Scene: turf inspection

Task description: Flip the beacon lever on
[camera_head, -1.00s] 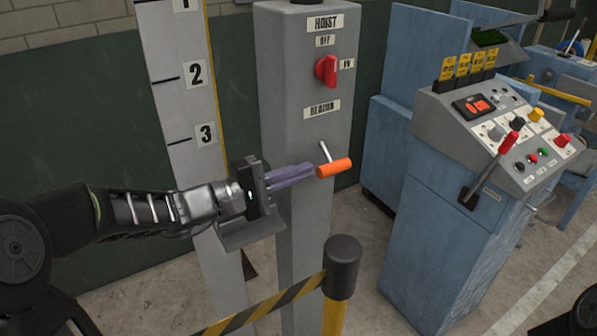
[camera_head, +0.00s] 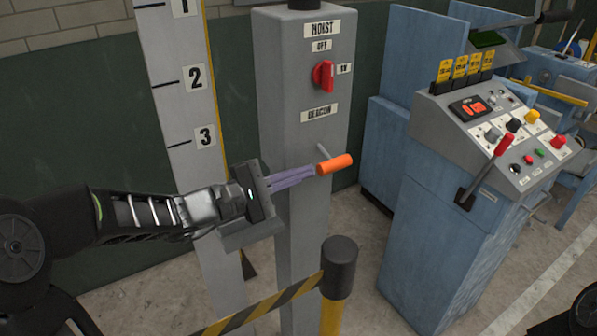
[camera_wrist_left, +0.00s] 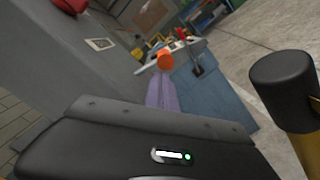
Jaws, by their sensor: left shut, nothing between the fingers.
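The beacon lever (camera_head: 335,163) has an orange grip on a short metal stem, on the front of the grey post (camera_head: 308,210) under the "BEACON" label (camera_head: 320,113). My left gripper (camera_head: 312,171) has its purple fingers shut with nothing between them. In the head view the fingertips are at the left end of the orange grip; I cannot tell whether they touch it. In the left wrist view the orange grip (camera_wrist_left: 165,60) shows just beyond the purple fingertips (camera_wrist_left: 162,82). My right gripper is not in view.
A red hoist switch (camera_head: 323,75) is higher on the post. A black-topped yellow stanchion (camera_head: 340,265) with a striped belt (camera_head: 265,305) stands in front. A blue control console (camera_head: 440,240) with a red-handled lever (camera_head: 490,165) is at the right. A numbered board (camera_head: 185,105) stands behind my arm.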

